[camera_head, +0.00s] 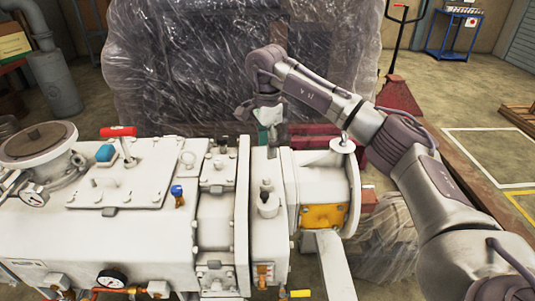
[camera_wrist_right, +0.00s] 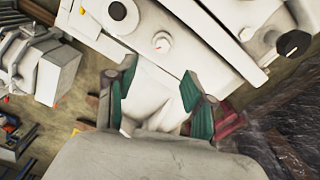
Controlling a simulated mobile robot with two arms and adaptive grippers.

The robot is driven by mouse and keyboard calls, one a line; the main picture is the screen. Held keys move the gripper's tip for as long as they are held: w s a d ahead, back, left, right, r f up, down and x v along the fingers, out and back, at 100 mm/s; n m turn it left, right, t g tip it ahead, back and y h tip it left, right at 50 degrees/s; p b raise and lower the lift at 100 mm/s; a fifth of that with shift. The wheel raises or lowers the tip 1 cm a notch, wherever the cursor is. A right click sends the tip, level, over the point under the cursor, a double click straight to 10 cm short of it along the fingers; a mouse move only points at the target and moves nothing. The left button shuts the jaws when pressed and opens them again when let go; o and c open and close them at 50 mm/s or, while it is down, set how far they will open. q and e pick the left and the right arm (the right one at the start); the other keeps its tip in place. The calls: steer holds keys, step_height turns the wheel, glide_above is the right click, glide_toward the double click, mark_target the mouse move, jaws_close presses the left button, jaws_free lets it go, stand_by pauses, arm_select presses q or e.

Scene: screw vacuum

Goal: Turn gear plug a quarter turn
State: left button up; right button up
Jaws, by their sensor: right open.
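The pump's pale gear housing (camera_head: 268,235) shows in the middle of the head view. On its top is a light, stubby plug with a round cap (camera_head: 267,203), which looks like the gear plug; I cannot be sure of this. A round pale cap (camera_wrist_right: 162,42) shows in the wrist view, beyond the fingertips. My right gripper (camera_head: 268,127) is above and behind the housing in the head view. In the wrist view its green-padded fingers (camera_wrist_right: 157,92) are spread apart, with nothing held between them. My left gripper is not in view.
A black knob (camera_wrist_right: 293,43) stands near my right gripper. Plastic-wrapped equipment (camera_head: 190,65) is close behind. Open floor (camera_head: 465,100) is at the right.

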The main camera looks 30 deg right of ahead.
mark_target(267, 177)
steer(key=shift+r, duration=0.1)
step_height(267, 177, up, 3)
steer(key=shift+w+f+p, duration=0.15)
steer(key=shift+p, duration=0.3)
step_height(267, 177, down, 14)
steer(key=shift+r+p, duration=0.1)
steer(key=shift+p, duration=0.7)
jaws_close()
